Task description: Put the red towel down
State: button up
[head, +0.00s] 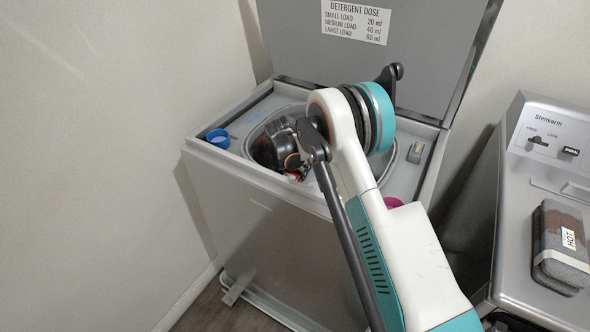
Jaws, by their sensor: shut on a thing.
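The topload washer (262,235) stands with its grey lid (372,70) raised. My arm reaches over its front edge, and my dark gripper (281,160) is inside the drum opening (250,143). My gripper is shut on the red towel (295,174), of which only a small red patch shows low by the gripper. The rest of the towel and the fingertips are hidden by the gripper, my arm and the rim. I cannot tell whether the towel touches the drum.
A blue cup (218,138) sits on the washer's left rim. A pink round thing (393,202) shows partly behind my arm at the front right. A grey machine (520,235) stands at the right with a block labelled HOT (562,245) on it. A wall is at the left.

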jog(key=o, duration=1.2)
jog(key=shift+f, duration=0.1)
jog(key=p+v, duration=0.4)
jog(key=v, duration=0.8)
jog(key=shift+s+r, duration=0.1)
jog(key=shift+r, duration=0.1)
